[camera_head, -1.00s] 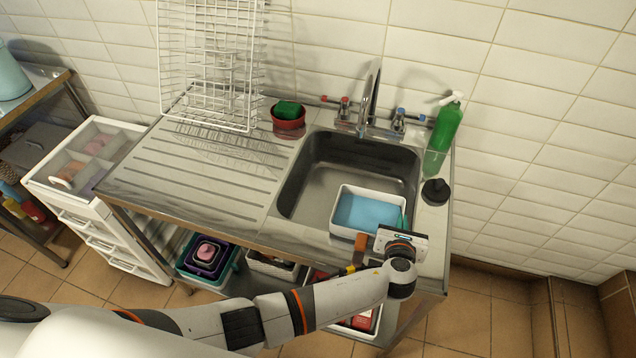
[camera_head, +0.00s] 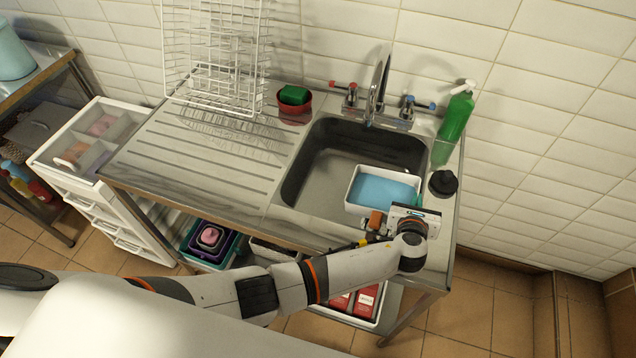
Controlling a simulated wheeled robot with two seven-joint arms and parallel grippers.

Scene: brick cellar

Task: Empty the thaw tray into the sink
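The thaw tray (camera_head: 352,206) is a white rectangular tray filled with flat blue liquid. It is over the front right part of the steel sink basin (camera_head: 325,180). Whether it rests on the sink edge or hangs is unclear, and so is any slight tilt. My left arm reaches in from the left, and its gripper (camera_head: 388,218) is at the tray's front right side, over the counter's front edge. The wrist hides most of the fingers, so I cannot see whether they close on the tray wall. My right gripper is out of view.
The tap (camera_head: 380,85) rises behind the basin. A green soap bottle (camera_head: 455,115) and a black round object (camera_head: 443,183) stand right of it. A red bowl with a green sponge (camera_head: 294,96) and a white wire rack (camera_head: 215,60) stand left. The drainboard's front is clear.

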